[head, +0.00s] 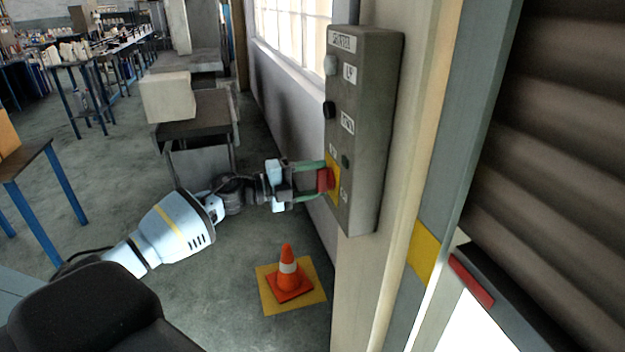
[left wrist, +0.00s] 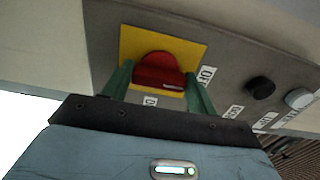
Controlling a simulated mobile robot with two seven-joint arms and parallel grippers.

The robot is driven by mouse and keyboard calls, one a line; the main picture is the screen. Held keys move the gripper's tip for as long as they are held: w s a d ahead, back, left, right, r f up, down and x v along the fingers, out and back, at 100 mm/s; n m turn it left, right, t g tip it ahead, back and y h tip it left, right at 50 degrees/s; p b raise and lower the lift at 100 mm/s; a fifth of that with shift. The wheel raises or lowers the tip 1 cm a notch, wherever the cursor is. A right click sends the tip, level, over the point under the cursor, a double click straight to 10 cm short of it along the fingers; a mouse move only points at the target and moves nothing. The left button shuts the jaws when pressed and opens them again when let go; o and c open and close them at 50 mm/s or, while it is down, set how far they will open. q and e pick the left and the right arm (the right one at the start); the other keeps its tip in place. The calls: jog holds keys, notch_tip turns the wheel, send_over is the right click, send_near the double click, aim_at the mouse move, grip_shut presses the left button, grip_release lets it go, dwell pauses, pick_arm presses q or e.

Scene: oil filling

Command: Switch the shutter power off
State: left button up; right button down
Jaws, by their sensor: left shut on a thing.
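The shutter control box (head: 372,110) is a grey-green panel mounted on the wall in the head view. On its lower front is a red switch knob (head: 325,179) on a yellow plate (head: 334,193). My left gripper (head: 318,180) reaches it from the left, its green fingers on either side of the knob. In the left wrist view, the red knob (left wrist: 160,72) sits on the yellow plate (left wrist: 190,52) between the two green fingers, which are shut on it. Labels are beside the knob, too blurred to read fully. My right gripper is not in view.
A white knob (head: 330,65) and a black knob (head: 329,109) sit higher on the box. An orange cone (head: 288,271) stands on a yellow mat (head: 264,296) below. A partly raised shutter (head: 570,150) is at right. Open floor lies to the left.

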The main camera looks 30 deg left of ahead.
pick_arm(q)
jog(key=o, duration=1)
jog(key=v, duration=0.7)
jog(key=shift+s+a+b, duration=0.25)
jog(key=shift+s+b, duration=0.05)
jog(key=shift+b, duration=0.1)
